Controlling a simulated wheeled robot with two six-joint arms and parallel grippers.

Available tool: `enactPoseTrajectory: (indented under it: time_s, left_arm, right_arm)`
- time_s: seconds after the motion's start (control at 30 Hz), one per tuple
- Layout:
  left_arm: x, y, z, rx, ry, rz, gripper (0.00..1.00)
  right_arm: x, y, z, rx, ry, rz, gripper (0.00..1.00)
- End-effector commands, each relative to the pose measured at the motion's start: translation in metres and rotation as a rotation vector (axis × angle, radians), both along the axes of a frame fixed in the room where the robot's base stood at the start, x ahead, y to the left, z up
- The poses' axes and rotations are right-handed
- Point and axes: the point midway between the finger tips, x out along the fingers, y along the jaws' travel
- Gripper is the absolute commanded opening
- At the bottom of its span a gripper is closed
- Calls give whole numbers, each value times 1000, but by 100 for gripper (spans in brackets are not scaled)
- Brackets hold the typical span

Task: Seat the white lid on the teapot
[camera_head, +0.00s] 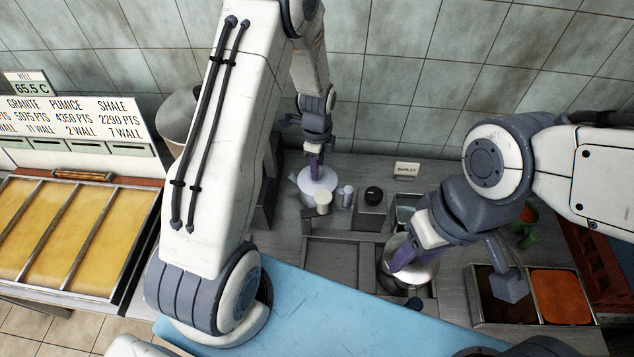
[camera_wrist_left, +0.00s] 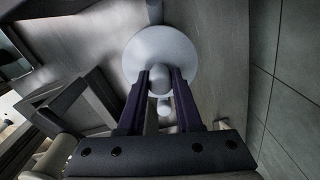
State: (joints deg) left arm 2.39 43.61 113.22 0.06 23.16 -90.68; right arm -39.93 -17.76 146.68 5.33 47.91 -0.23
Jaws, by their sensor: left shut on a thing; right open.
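The white teapot (camera_head: 318,197) stands on the grey counter near the back wall, partly behind a cream cylinder. My left gripper (camera_head: 316,176) points straight down over it. In the left wrist view the gripper (camera_wrist_left: 160,80) is shut on the round knob of the white lid (camera_wrist_left: 160,52). The lid and pot look much alike, so I cannot tell whether the lid touches the pot's rim. My right gripper (camera_head: 408,255) is open at a round metal vessel (camera_head: 418,272), and its fingers partly hide the vessel.
The cream cylinder (camera_head: 323,204) and small white shakers (camera_head: 346,194) stand close to the teapot. A dark box with a black knob (camera_head: 374,194) is to the right, near the BARLEY sign (camera_head: 406,170). Brown and orange bins (camera_head: 560,296) lie at right. A blue surface (camera_head: 300,315) is in front.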

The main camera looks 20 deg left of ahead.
Motion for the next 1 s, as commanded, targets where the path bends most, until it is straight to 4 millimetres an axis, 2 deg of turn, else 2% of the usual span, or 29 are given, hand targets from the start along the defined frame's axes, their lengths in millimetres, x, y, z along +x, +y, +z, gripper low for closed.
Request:
enactPoseTrajectory:
  time_s: [0.27, 0.3, 0.37, 0.4, 0.87, 1.0]
  left_arm:
    - [0, 0, -2, 0, 0, 0, 0]
    - [0, 0, -2, 0, 0, 0, 37]
    - [0, 0, -2, 0, 0, 0, 60]
    - [0, 0, -2, 0, 0, 0, 69]
    - [0, 0, -2, 0, 0, 0, 69]
    - [1, 0, 9, 0, -4, 0, 69]
  right_arm:
    - [0, 0, -1, 0, 0, 0, 50]
    - [0, 0, -1, 0, 0, 0, 50]
    - [0, 0, -1, 0, 0, 0, 50]
    - [0, 0, -1, 0, 0, 0, 50]
    - [0, 0, -1, 0, 0, -5, 50]
    - [0, 0, -6, 0, 1, -7, 50]
